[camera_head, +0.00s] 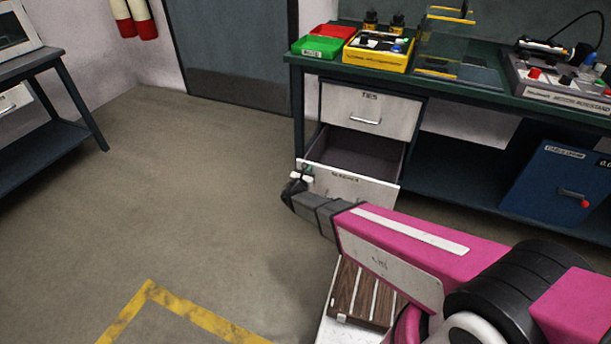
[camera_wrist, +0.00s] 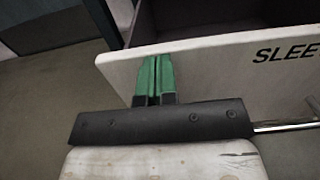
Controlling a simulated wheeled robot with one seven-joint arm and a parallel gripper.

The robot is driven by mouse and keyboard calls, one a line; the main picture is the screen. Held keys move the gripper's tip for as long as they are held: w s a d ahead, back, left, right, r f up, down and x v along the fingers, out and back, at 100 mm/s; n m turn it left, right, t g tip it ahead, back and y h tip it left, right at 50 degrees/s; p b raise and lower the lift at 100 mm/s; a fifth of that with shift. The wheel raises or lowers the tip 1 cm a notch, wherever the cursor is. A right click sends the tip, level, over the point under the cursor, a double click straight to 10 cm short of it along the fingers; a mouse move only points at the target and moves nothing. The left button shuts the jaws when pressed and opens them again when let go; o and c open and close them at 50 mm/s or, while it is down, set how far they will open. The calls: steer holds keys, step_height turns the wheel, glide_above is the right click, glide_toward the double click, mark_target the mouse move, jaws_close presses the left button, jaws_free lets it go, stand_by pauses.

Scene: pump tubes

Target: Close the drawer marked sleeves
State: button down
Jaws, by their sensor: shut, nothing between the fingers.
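The sleeves drawer (camera_head: 365,190) is the lower drawer under the workbench, and it stands pulled out with its dark inside showing. In the wrist view its pale front (camera_wrist: 215,75) carries the partly cut-off label "SLEE". Part of its metal handle (camera_wrist: 285,126) shows at the right. My gripper (camera_head: 306,171) is at the left end of the drawer front, with my arm hiding part of that front. In the wrist view my gripper's green fingers (camera_wrist: 153,62) are together and empty, overlapping the front left of the label. I cannot tell whether they touch it.
The ties drawer (camera_head: 370,108) above is shut. The green workbench (camera_head: 455,88) holds red and green bins (camera_head: 318,47), a yellow tray (camera_head: 377,59) and a test stand (camera_head: 560,85). A blue cabinet (camera_head: 548,185) stands at right. The floor at left is clear.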

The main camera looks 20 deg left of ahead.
steer(key=shift+w, duration=0.3)
steer(key=w+d, duration=0.2)
steer(key=w, duration=2.9)
steer(key=shift+d, duration=0.2)
